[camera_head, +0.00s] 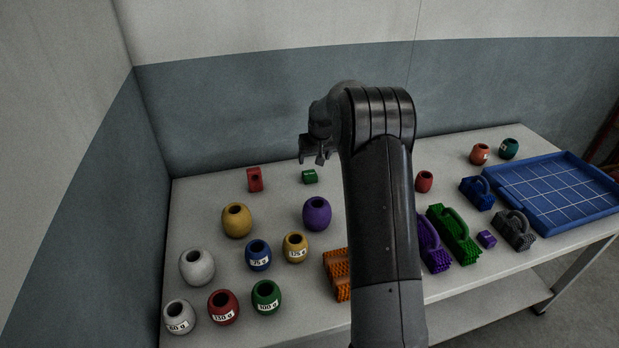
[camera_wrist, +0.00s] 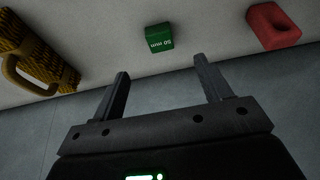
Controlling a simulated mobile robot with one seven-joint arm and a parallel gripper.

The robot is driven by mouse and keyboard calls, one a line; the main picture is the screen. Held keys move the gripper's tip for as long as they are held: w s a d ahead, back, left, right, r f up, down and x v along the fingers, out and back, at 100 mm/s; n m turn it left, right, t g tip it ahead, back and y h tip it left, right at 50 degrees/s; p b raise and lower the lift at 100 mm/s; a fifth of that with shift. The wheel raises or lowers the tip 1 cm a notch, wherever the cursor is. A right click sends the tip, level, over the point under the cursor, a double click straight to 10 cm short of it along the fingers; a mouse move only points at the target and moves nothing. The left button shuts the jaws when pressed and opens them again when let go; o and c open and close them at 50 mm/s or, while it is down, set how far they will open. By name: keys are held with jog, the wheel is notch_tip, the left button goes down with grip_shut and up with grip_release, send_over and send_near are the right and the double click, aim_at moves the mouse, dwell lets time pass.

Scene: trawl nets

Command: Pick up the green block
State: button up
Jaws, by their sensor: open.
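The green block (camera_head: 309,177) is a small box near the back edge of the table, between the red block and my arm. In the wrist view the green block (camera_wrist: 159,36) shows white lettering on one face and lies beyond the fingertips, roughly centred between them. My gripper (camera_head: 313,160) is open and empty, raised above the table close to the green block. In the wrist view both fingers of my gripper (camera_wrist: 158,66) are apart with nothing between them.
A red block (camera_head: 255,180) stands left of the green block. Several round pots, such as the purple one (camera_head: 317,214), stand in front. Brushes, including a green one (camera_head: 454,236), and a blue tray (camera_head: 548,196) lie to the right. A wall (camera_head: 250,110) rises behind the table.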

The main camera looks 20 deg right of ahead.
send_over(310, 174)
jog(key=s, duration=0.3)
jog(key=f, duration=0.7)
jog(key=shift+s+d+f, duration=0.1)
jog(key=shift+d+f, duration=0.15)
jog(key=shift+f, duration=0.15)
jog(key=shift+w+a+x, duration=0.15)
jog(key=shift+w+x, duration=0.05)
jog(key=shift+x, duration=1.1)
jog(key=shift+w+a+x, duration=0.15)
jog(key=shift+w+x, duration=0.05)
jog(key=shift+x, duration=1.15)
jog(key=shift+r, duration=0.2)
jog(key=shift+c, duration=0.3)
jog(key=c, duration=1)
jog(key=shift+r, duration=0.1)
jog(key=shift+c, duration=0.2)
